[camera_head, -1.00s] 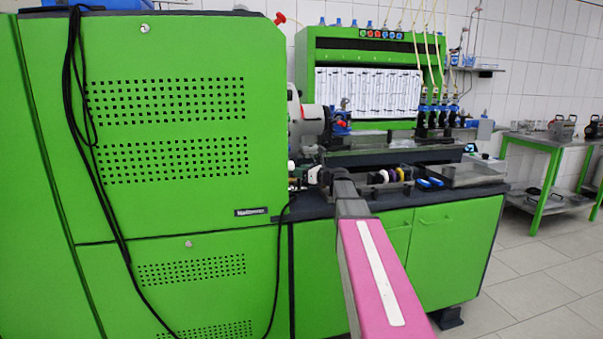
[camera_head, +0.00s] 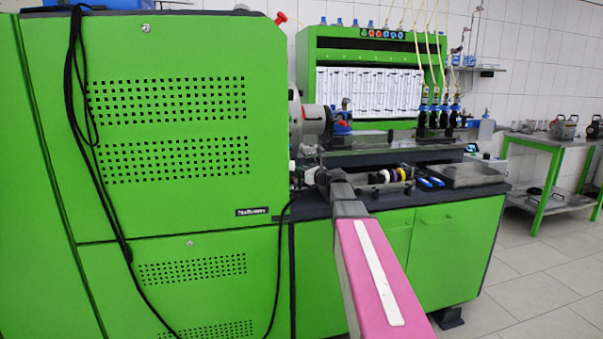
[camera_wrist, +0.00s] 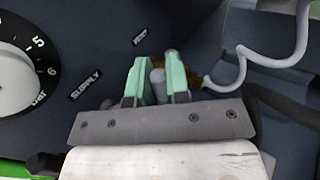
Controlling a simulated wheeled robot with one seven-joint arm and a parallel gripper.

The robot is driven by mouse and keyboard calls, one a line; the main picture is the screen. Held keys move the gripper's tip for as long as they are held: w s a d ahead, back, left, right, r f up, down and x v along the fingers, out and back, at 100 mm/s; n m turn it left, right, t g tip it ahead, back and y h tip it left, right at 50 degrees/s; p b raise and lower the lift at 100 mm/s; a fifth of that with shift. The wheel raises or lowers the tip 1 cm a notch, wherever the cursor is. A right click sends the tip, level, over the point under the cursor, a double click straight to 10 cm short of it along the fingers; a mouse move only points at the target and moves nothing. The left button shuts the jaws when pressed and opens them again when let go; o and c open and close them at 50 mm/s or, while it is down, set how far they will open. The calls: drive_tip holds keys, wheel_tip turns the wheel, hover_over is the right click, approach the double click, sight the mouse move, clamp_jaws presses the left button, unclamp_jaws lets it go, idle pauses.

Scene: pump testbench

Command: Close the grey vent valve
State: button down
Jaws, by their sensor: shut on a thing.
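In the wrist view my gripper (camera_wrist: 158,76) has two mint-green fingers, one on each side of a short grey cylindrical knob. The knob, the grey vent valve (camera_wrist: 158,88), sits between them on the dark panel, just below a label that seems to read VENT (camera_wrist: 140,36). My gripper is shut on it. The valve's base and its handle angle are hidden by the fingers and the grey gripper body. In the head view my gripper's end (camera_head: 322,177) is small, at the bench's left end; the valve cannot be made out there.
A round gauge (camera_wrist: 22,70) and a SUPPLY label (camera_wrist: 85,84) are left of my gripper. A curved grey tube (camera_wrist: 298,50) rises at the right. In the head view a tall green cabinet (camera_head: 190,225) stands close left of my arm, with black cables hanging down it.

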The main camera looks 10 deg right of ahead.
drive_tip(key=c, duration=1.1)
unclamp_jaws()
drive_tip(key=v, duration=1)
drive_tip(key=shift+s+d, duration=0.25)
drive_tip(key=shift+s, duration=0.05)
